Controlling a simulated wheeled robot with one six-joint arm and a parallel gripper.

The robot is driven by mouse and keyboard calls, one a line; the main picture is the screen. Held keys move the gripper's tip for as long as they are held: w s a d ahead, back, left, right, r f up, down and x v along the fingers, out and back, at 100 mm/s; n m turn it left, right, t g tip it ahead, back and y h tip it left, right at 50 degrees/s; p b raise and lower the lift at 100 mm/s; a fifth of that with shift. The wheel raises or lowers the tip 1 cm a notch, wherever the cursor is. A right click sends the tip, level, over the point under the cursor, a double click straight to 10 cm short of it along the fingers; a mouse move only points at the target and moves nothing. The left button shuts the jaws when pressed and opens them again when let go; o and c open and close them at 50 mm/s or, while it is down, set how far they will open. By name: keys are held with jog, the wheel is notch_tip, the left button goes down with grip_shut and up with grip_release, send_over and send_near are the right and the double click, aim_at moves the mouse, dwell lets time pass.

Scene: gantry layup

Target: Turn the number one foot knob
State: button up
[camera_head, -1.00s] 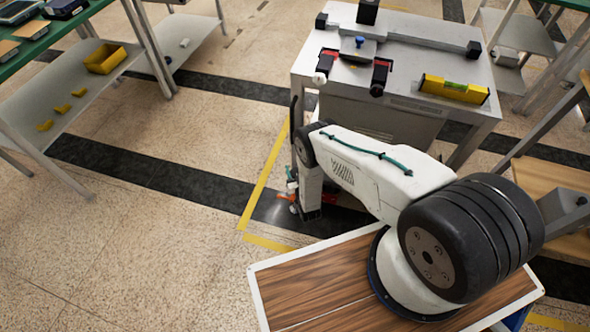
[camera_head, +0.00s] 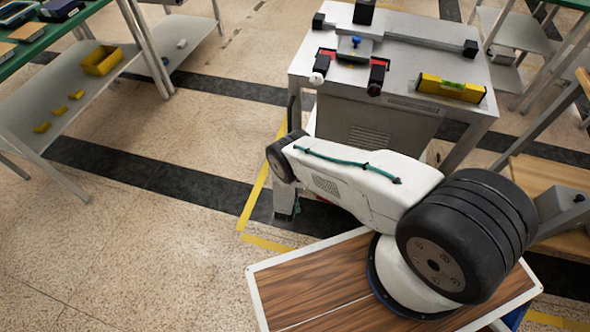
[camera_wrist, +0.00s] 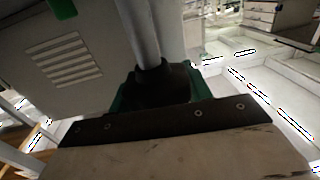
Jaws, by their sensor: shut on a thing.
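In the wrist view a dark foot knob (camera_wrist: 153,86) sits at the lower end of a grey table leg (camera_wrist: 141,35). My gripper (camera_wrist: 158,97) is around this knob, with green finger parts on both sides of it, and is shut on it. The dark mounting bar hides the lower part of the knob and its contact with the floor. No number can be read on it. In the head view my arm reaches down at the near left corner of the grey machine table (camera_head: 305,80), and hides the knob and most of the gripper.
A yellow level (camera_head: 450,87) and a clamp fixture with a blue knob (camera_head: 355,43) are on the table top. A shelf rack with a yellow bin (camera_head: 104,60) stands at the left. The speckled floor between is clear, with yellow tape (camera_head: 254,200) beside the table.

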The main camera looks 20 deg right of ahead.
dwell(0.3)
jog(key=o, duration=1)
jog(key=v, duration=0.8)
jog(key=shift+w, duration=0.1)
